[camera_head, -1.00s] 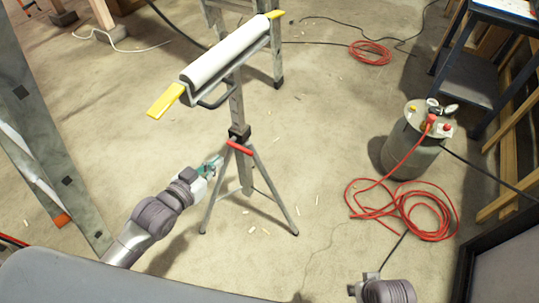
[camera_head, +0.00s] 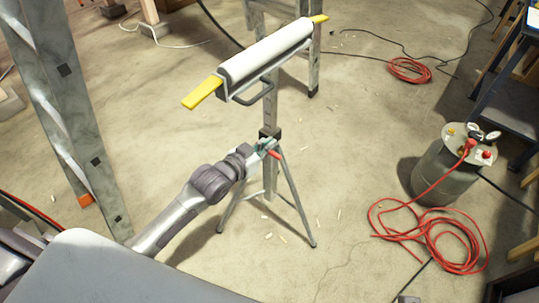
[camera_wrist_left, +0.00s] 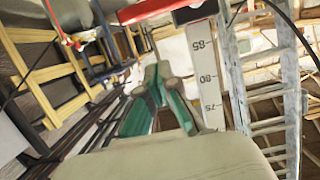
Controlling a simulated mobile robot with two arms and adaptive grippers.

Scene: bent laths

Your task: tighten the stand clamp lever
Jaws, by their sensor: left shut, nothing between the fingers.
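The roller stand (camera_head: 270,185) stands upright on three legs, with a white roller (camera_head: 265,52) on top. Its red clamp lever (camera_head: 274,155) is at the collar on the post; the left part is hidden behind my left gripper (camera_head: 264,146). In the left wrist view the lever (camera_wrist_left: 150,10) crosses the top beside the numbered post (camera_wrist_left: 207,80). My left gripper's greenish fingers (camera_wrist_left: 158,85) are shut and empty, just below the lever in that picture. I cannot tell whether they touch it. My right gripper is not in view.
A ladder (camera_head: 70,100) stands at the left. A grey tank (camera_head: 447,170) and a coiled red hose (camera_head: 430,235) are on the floor to the right. A yellow-tipped bar end (camera_head: 203,92) sticks out from the roller. The floor around the stand is mostly clear.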

